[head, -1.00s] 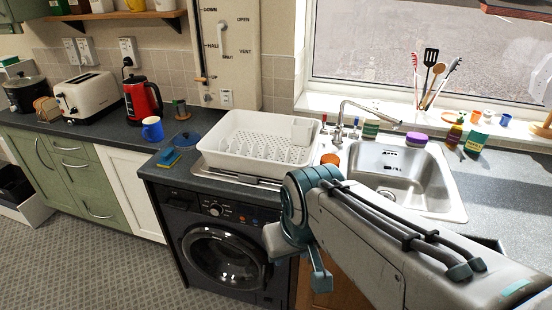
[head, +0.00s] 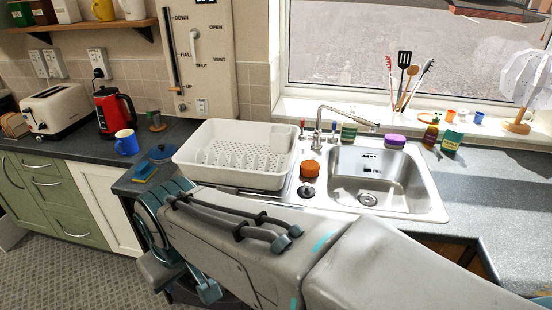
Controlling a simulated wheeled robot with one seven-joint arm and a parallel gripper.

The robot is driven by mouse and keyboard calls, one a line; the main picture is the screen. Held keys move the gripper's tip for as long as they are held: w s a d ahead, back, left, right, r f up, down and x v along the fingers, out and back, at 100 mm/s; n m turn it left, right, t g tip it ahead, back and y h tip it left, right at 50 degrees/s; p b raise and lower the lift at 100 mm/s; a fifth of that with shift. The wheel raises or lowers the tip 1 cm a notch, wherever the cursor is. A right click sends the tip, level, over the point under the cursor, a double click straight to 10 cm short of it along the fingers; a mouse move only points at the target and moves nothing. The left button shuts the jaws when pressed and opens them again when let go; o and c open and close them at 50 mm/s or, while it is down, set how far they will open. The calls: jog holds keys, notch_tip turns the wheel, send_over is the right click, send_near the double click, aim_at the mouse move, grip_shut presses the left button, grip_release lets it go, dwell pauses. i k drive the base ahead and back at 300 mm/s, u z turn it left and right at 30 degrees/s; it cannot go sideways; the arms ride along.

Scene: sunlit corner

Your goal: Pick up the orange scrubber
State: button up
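The orange scrubber (head: 310,168) is a small, round, orange piece on the strip between the white dish rack and the sink bowl. A dark round piece (head: 307,191) lies just in front of it. My arm crosses the lower part of the head view, in front of the counter. Its teal and grey end is at the lower left, well to the left of the scrubber and apart from it. I cannot make out the fingertips or whether they are open or shut. I see nothing held.
The white dish rack (head: 190,165) stands left of the scrubber, the steel sink (head: 430,190) right of it. The tap (head: 340,113) rises behind. A blue-yellow sponge (head: 145,173), a blue mug (head: 126,142) and a red kettle (head: 114,110) are on the left. The right counter (head: 500,195) is clear.

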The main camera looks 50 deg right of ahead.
aim_at(309, 168)
jog(key=i, duration=0.65)
jog(key=z, duration=2)
jog(key=i, duration=0.5)
jog(key=u, duration=0.05)
